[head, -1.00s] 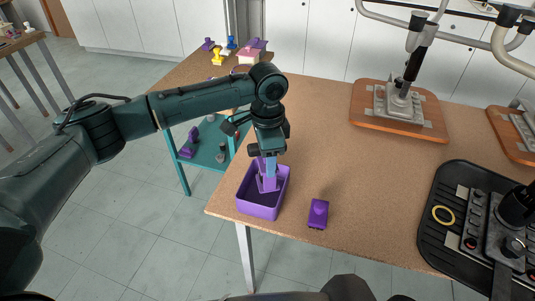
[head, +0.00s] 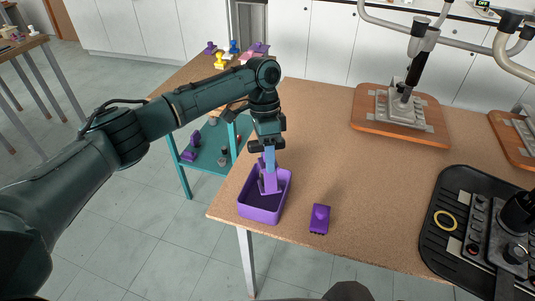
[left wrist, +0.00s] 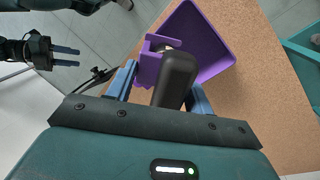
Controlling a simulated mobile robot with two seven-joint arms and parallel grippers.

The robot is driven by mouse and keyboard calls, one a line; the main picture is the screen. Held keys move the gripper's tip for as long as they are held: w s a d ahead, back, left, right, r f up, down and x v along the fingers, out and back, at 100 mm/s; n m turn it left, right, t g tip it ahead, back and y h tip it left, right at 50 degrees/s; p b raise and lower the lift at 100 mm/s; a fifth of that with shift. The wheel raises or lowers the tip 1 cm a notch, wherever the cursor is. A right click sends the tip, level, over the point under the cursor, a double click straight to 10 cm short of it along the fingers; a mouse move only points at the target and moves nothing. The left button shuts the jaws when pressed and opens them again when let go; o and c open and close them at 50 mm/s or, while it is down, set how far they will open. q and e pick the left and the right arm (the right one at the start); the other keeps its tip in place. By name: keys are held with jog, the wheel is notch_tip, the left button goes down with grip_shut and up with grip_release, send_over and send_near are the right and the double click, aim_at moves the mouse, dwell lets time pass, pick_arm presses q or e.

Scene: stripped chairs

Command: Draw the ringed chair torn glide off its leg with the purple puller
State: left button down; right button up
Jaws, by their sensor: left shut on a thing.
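My left gripper (head: 267,164) points down over the purple open bin (head: 262,215) at the table's near left corner. It is shut on a purple tool, the puller (head: 268,182), whose lower end is inside the bin's outline. In the left wrist view the blue fingers (left wrist: 162,92) flank a dark grey block (left wrist: 178,78) with a purple part beside it. My right gripper (left wrist: 66,56) shows there at the left, its two fingers apart and empty. A yellow ring (head: 445,220) lies on the black tray (head: 433,243), beside a grey plate. I cannot make out the torn glide.
A purple block-like piece (head: 319,219) lies right of the bin. A chair part with metal tubes stands on an orange board (head: 431,132) at the back. A teal shelf (head: 208,157) stands left of the table, with small coloured tools behind. The table's middle is clear.

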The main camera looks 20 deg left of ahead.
pick_arm(q)
jog(key=shift+w+a+f+g+b, duration=0.2)
jog(key=shift+w+g+b, duration=0.2)
jog(key=shift+g, duration=0.1)
jog(key=shift+w+a+f+h+b, duration=0.15)
jog(key=shift+w+h+b, duration=0.1)
jog(key=shift+h+b, duration=0.2)
jog(key=shift+w+a+f+g+b, duration=0.15)
jog(key=shift+w+g+b, duration=0.15)
jog(key=shift+g+b, duration=0.55)
jog(key=shift+w+f+h+b, duration=0.15)
jog(key=shift+h+b, duration=0.1)
jog(key=shift+b, duration=1.1)
jog(key=shift+a, duration=0.1)
